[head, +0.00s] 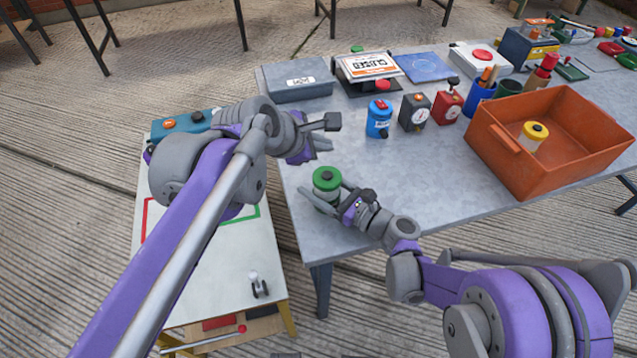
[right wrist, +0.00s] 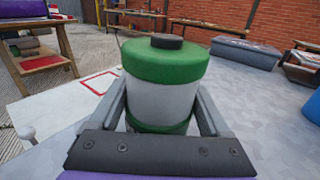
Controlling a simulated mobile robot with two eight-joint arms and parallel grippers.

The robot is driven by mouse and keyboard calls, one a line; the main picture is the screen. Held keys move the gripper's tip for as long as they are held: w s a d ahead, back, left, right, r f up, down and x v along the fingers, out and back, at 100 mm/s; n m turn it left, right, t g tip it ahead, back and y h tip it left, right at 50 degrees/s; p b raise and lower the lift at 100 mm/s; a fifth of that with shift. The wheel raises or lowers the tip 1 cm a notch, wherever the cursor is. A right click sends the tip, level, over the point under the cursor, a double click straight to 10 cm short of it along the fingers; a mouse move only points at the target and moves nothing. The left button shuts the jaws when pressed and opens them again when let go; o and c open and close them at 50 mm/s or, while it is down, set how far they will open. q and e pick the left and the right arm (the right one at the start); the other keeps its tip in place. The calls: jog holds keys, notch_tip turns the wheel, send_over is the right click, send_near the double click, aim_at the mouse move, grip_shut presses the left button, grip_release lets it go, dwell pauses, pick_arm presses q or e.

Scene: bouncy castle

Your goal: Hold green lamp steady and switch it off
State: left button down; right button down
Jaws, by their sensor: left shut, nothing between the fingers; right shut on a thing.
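The green lamp (head: 327,184) stands upright near the left front corner of the grey table. It has a green top with a dark button, a pale body and a green base band. In the right wrist view the lamp (right wrist: 165,90) fills the middle, with a finger on each side. My right gripper (head: 326,198) is shut around the lamp's body. My left gripper (head: 325,137) is shut and empty, in the air above and behind the lamp, apart from it.
An orange crate (head: 495,172) holding a yellow lamp (head: 534,137) stands to the right. A blue lamp (head: 379,118), a grey gauge box (head: 414,112) and a red one (head: 447,106) stand behind. A white side table (head: 195,275) is at left. The table between lamp and crate is clear.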

grip_release()
jog(key=v, duration=1.2)
